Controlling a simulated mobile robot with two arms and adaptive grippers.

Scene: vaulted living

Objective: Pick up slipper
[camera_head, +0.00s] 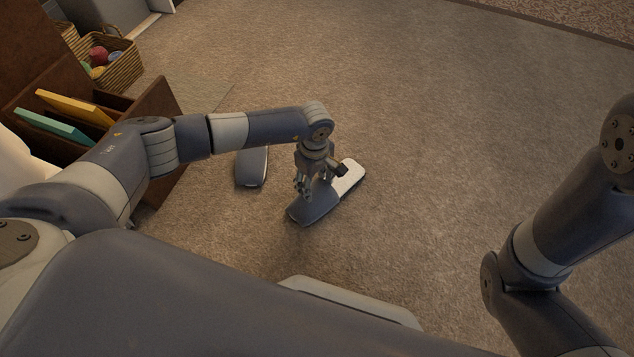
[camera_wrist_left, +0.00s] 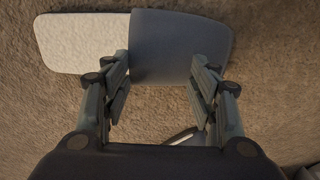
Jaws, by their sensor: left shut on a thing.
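A slipper (camera_head: 316,208) with a dark grey upper and a pale insole lies on the carpet in the middle of the head view. It also spans the top of the left wrist view (camera_wrist_left: 178,45), with its pale part to the left. My left gripper (camera_head: 309,187) points down at this slipper and is shut on it, with the fingers at its dark part; the exact contact is hard to see. A second dark slipper (camera_head: 252,168) lies to the left, partly hidden by my left arm. My right gripper is out of view; only its arm shows.
A brown holder (camera_head: 165,100) with yellow (camera_head: 75,107) and teal (camera_head: 55,127) books stands at the left, close to my left arm. Behind it is a wicker basket (camera_head: 122,70) with coloured balls. The carpet (camera_head: 430,120) to the right is clear.

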